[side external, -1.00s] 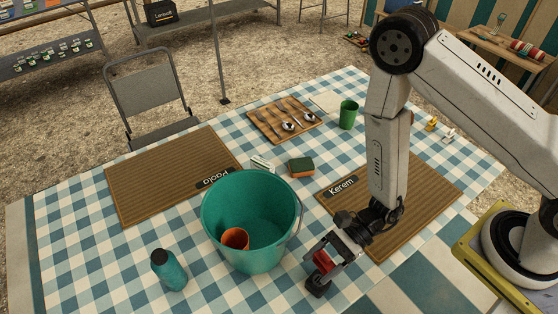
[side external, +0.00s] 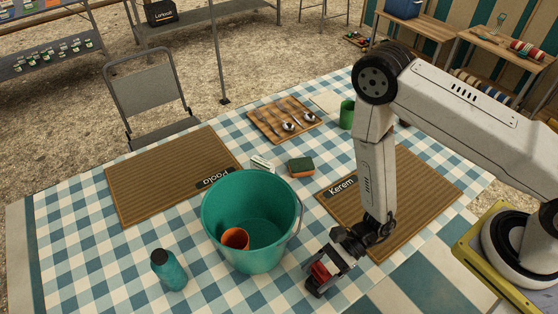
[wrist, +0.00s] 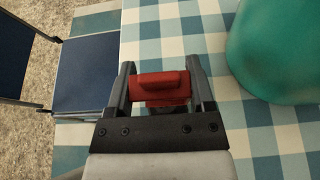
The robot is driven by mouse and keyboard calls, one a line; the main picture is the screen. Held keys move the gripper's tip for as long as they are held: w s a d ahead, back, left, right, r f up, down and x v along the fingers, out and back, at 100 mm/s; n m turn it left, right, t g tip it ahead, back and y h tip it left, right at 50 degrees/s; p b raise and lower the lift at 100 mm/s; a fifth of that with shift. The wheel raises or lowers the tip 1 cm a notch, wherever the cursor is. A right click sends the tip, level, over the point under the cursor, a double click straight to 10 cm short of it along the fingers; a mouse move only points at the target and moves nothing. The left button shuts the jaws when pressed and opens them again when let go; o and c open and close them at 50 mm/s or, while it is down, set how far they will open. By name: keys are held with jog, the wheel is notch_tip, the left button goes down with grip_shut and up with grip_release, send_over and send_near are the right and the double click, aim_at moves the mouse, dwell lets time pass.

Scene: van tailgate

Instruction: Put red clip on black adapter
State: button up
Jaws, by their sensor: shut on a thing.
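My gripper (side external: 322,267) is low over the near edge of the checked table, right of the teal bucket. It is shut on the red clip (side external: 319,271), which also shows between both fingers in the wrist view (wrist: 160,88). The black adapter (side external: 315,290) is directly under the clip, mostly covered by the gripper and clip. In the wrist view the clip hides nearly all of what is beneath it. Clip and adapter look very close; I cannot tell whether the clip is seated on it or just touching.
The teal bucket (side external: 252,262) holds an orange cup (side external: 235,239) and stands close left of my gripper. A teal bottle (side external: 168,269) is farther left. The Kerem placemat (side external: 420,205) lies behind my gripper. A sponge (side external: 301,167) and tray (side external: 268,125) lie farther back.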

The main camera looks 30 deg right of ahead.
jog(key=shift+f, duration=1.1)
jog(key=shift+f, duration=0.1)
jog(key=o, duration=1.2)
jog(key=shift+c, duration=0.2)
jog(key=v, duration=1.2)
